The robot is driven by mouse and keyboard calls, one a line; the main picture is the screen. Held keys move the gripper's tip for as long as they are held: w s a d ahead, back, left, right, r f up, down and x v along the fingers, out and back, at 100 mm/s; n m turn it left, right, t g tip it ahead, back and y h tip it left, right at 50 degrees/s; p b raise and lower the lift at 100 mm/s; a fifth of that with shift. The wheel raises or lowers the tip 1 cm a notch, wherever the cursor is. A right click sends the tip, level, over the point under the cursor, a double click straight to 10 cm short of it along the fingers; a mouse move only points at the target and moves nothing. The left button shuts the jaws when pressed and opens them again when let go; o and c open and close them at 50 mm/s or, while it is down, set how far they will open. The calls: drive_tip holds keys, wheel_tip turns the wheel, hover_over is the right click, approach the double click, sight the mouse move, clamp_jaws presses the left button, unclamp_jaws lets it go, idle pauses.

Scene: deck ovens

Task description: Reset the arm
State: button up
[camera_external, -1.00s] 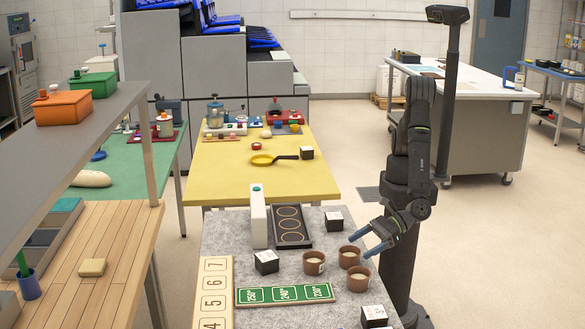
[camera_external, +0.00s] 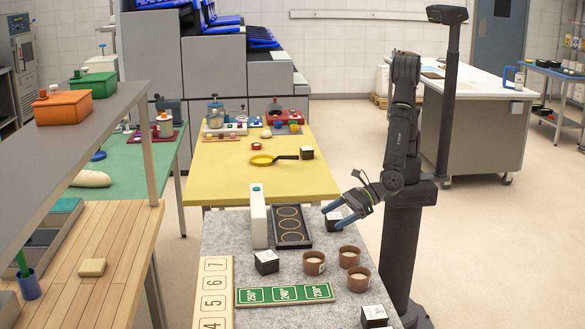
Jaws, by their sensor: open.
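No object shows between the fingers.
Three brown cups (camera_external: 349,256) stand in front of my gripper. A black tray with rings (camera_external: 306,238) and a white upright box (camera_external: 258,215) are to its left. A green number board (camera_external: 284,293) and other black blocks (camera_external: 266,261) lie nearer. A yellow table (camera_external: 230,180) is behind.

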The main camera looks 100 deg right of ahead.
drive_tip(key=w+d+r, duration=0.2)
drive_tip(key=d+r, duration=0.2)
drive_tip(key=r, duration=0.3)
drive_tip(key=w+d+m+h, duration=0.3)
drive_tip(key=w+d, duration=0.6)
drive_tip(key=d, duration=0.6)
drive_tip(key=w+d+m+h, duration=0.4)
drive_tip(key=w+d, duration=0.6)
drive_tip(key=d, duration=0.5)
drive_tip(key=shift+h, duration=0.6)
